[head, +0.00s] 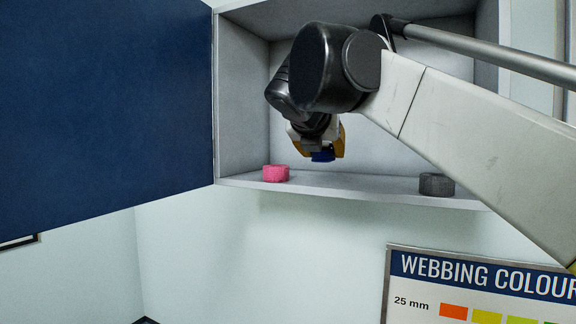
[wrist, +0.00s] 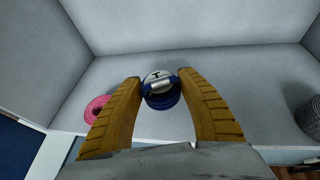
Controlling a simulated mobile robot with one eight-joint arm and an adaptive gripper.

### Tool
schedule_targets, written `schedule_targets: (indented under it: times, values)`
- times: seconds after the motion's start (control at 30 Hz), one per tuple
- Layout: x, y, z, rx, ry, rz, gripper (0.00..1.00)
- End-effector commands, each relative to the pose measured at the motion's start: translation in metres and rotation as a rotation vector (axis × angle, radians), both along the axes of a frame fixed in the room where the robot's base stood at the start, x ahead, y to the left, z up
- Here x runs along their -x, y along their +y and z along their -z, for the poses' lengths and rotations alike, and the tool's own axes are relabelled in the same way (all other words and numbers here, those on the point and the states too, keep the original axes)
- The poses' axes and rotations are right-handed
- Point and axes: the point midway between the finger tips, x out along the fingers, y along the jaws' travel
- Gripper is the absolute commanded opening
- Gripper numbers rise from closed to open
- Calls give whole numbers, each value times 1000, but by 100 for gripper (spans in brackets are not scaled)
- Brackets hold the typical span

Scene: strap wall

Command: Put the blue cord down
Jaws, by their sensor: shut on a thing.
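My gripper (head: 318,146) is inside the open wall cabinet, above its bottom shelf. It is shut on the blue cord (wrist: 163,98), a small blue coil with a metal buckle on its top. In the wrist view the coil sits between the two yellow ridged fingertips (wrist: 158,92). In the head view only part of the blue cord (head: 323,155) shows under the fingers, and it appears to be above the shelf. Whether its underside touches the shelf cannot be told from the wrist view.
A pink coil (head: 276,173) sits on the shelf (head: 345,187) at the left, and a dark grey coil (head: 437,184) at the right. Bare shelf lies between them. The blue cabinet door (head: 105,100) stands open at the left. A webbing colour chart (head: 480,290) hangs below.

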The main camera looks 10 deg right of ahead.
Motion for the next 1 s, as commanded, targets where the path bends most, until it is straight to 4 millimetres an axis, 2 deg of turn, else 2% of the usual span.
schedule_targets:
  times: [0.17, 0.4, 0.8, 0.83, 0.87, 1.0]
  values:
    - [-6, 3, 11, 0, 0, 0, 15]
    - [-6, 3, 42, 0, 0, 0, 15]
    - [-6, 3, 49, 0, 0, -1, 15]
    - [-6, 3, 48, 0, 0, 0, 55]
    - [-6, 3, 48, 0, 0, 0, 64]
    - [-6, 3, 47, 0, 0, 0, 66]
